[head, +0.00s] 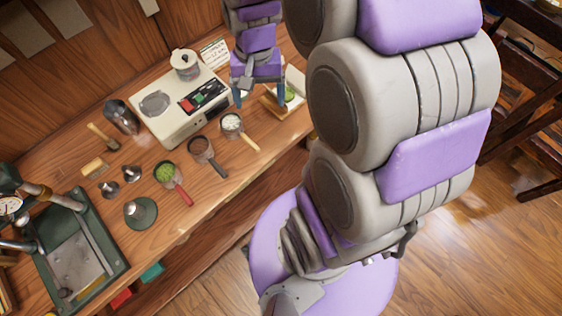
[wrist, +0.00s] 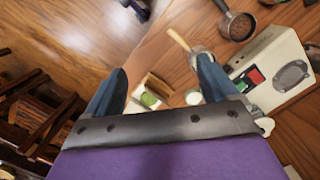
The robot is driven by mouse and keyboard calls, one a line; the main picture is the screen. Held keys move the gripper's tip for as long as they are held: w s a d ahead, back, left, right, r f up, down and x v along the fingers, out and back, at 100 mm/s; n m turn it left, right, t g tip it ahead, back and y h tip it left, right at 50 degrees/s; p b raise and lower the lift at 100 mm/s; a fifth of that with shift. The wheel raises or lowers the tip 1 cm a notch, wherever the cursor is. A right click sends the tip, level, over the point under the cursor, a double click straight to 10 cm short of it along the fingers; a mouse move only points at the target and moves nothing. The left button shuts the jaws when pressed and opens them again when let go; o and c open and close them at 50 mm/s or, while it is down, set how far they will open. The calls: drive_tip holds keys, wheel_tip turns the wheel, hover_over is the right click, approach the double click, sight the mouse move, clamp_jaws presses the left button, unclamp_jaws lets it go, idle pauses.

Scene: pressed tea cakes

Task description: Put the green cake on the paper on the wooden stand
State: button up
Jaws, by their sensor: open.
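The green cake (wrist: 149,100) shows between my fingers in the wrist view. It appears to lie on white paper beside a brown wooden bar of the wooden stand (wrist: 158,84). In the head view the green cake (head: 290,95) is partly behind my finger, with the wooden stand (head: 271,104) below my gripper (head: 260,98). The pale paper (head: 296,79) shows behind and right of the fingers. My gripper (wrist: 160,88) is open, its blue-grey fingers apart, above the stand. The cake's exact contact with the paper is hard to see.
A cream scale (head: 180,105) with red and green buttons stands left of my gripper. Several handled cups, including one with green leaves (head: 165,172), stand in front. A green press (head: 75,255) is at the left. The bench's front edge runs close to the stand.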

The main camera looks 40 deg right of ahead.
drive_tip(key=s+a+n, duration=0.3)
drive_tip(key=s, duration=0.5)
drive_tip(key=s+a+r+n, duration=0.1)
drive_tip(key=s+a+n, duration=0.2)
drive_tip(key=s, duration=0.6)
drive_tip(key=shift+s+r+h, duration=0.15)
drive_tip(key=shift+s+h, duration=0.15)
drive_tip(key=shift+h, duration=0.1)
